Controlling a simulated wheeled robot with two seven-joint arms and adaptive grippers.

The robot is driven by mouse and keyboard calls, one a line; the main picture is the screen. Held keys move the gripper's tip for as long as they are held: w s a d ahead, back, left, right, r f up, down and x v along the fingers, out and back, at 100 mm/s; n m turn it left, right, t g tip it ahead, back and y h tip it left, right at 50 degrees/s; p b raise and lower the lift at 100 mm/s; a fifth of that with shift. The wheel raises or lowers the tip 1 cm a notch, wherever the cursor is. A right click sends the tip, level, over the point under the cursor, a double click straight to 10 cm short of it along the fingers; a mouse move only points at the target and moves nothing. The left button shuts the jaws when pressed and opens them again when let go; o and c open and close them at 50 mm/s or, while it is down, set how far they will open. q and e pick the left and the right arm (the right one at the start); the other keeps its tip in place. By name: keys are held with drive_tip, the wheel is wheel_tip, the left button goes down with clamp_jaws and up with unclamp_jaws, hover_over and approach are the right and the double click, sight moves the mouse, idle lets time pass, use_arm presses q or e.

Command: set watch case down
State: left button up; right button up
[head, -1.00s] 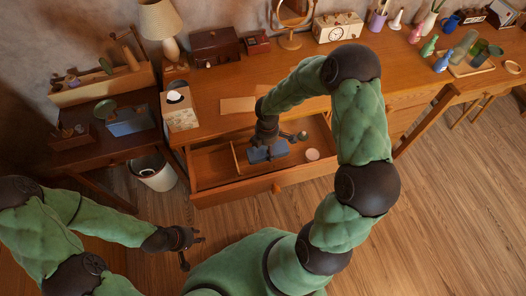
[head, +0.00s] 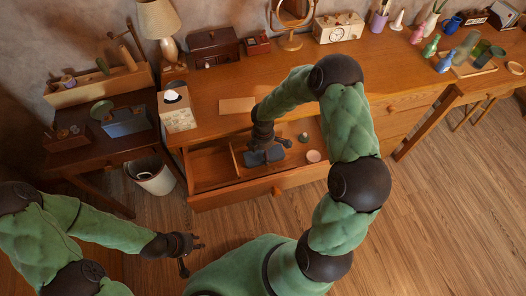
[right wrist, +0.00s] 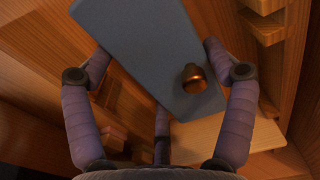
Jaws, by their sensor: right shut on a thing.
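The watch case (head: 275,154), which I take to be the flat blue-grey box, is at the open drawer (head: 222,197) of the desk. My right gripper (head: 268,146) is shut on it. In the right wrist view the watch case (right wrist: 140,45) lies between the fingers (right wrist: 160,85), with a round brass knob on its face. I cannot tell whether its underside touches the drawer floor. My left gripper (head: 189,252) is open and empty, over the floor in front of the desk.
A small green-topped item (head: 303,138) and a pale pink round item (head: 314,156) are right of the case in the drawer. A divider splits the drawer; its left compartment (head: 208,168) looks empty. A tissue box (head: 178,110) and flat tan piece (head: 237,105) are on the desktop.

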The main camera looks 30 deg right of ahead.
drive_tip(key=o, duration=1.3)
drive_tip(key=shift+f, duration=0.15)
wheel_tip(320, 180, up, 12)
drive_tip(key=p, duration=0.5)
drive_tip(key=shift+r, duration=0.2)
